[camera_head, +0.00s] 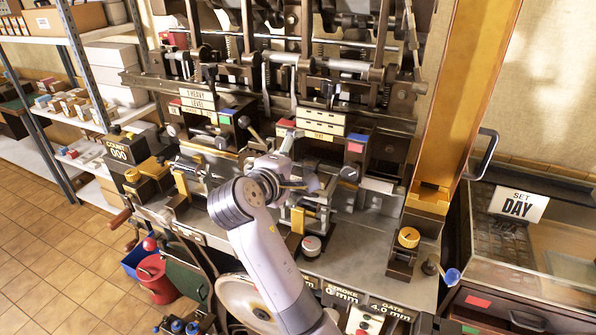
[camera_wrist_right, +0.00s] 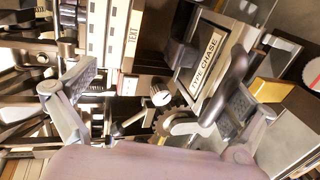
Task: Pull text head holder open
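The text head (camera_head: 320,125) is a block of stacked cream plates with a red piece at its left, in the middle of the press. In the right wrist view its plates (camera_wrist_right: 110,35) stand sideways at the upper left, with a "TEXT" label. My right gripper (camera_head: 300,168) is just below it in the head view. In the wrist view my right gripper (camera_wrist_right: 160,92) has its fingers wide apart with nothing clamped between them. A dark rounded handle (camera_wrist_right: 236,72) lies by its right finger; whether they touch is unclear. My left gripper is out of view.
A "TYPE CHASE" plate (camera_wrist_right: 205,62) and a toothed wheel (camera_wrist_right: 172,128) are near the fingers. The heavy level block (camera_head: 200,105) stands left of the text head. An orange column (camera_head: 462,100) rises at right. A glass-topped "SET DAY" case (camera_head: 520,225) stands beyond it.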

